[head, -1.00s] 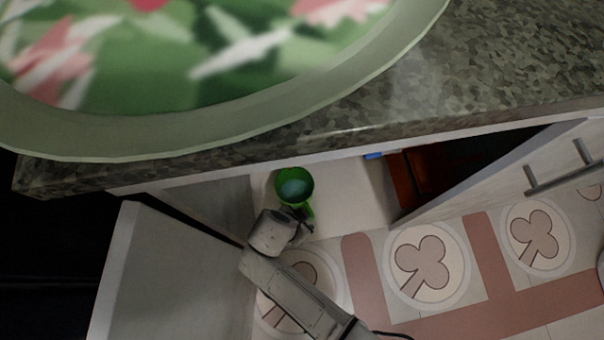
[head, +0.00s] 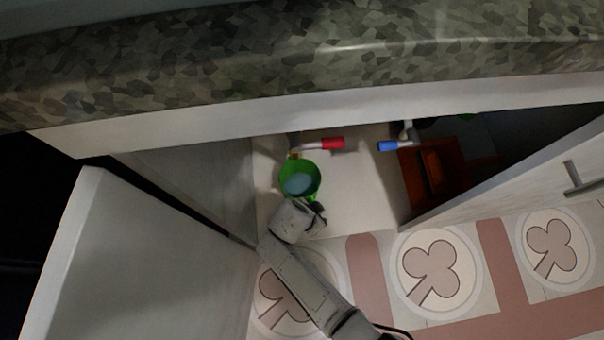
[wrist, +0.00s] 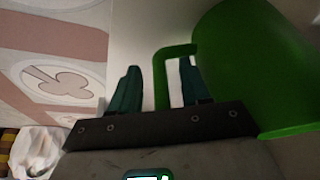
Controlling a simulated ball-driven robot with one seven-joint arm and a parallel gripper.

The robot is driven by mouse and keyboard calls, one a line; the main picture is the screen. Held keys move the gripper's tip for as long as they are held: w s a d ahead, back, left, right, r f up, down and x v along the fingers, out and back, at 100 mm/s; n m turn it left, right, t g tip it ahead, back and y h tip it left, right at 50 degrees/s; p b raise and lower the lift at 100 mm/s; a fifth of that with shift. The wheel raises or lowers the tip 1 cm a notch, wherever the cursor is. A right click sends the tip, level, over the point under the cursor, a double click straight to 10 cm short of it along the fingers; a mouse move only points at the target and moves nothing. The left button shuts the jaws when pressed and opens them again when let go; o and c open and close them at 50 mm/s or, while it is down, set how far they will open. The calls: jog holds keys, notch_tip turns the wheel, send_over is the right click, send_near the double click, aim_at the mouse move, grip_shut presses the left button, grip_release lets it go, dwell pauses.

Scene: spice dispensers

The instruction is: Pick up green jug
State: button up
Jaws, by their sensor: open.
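The green jug (head: 286,177) stands inside the open cabinet on its pale floor, its round mouth facing up in the head view. In the wrist view the jug (wrist: 255,65) fills the right side, with its handle (wrist: 162,80) toward my gripper. My gripper (wrist: 159,68) is open, with one dark teal finger on each side of the handle's upright bar. The right finger shows in the gap between handle and jug body. I cannot tell whether either finger touches the handle. In the head view my gripper (head: 316,211) is beside the jug's near side, partly hiding it.
Open cabinet doors stand at left (head: 135,265) and right (head: 530,175). The stone countertop (head: 300,55) overhangs above. Red-handled (head: 333,143) and blue-handled (head: 388,146) pipe fittings are behind the jug. A reddish-brown box (head: 418,180) is to its right.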

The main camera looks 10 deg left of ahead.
jog(key=shift+c, duration=0.3)
grip_shut()
jog(key=shift+r, duration=0.1)
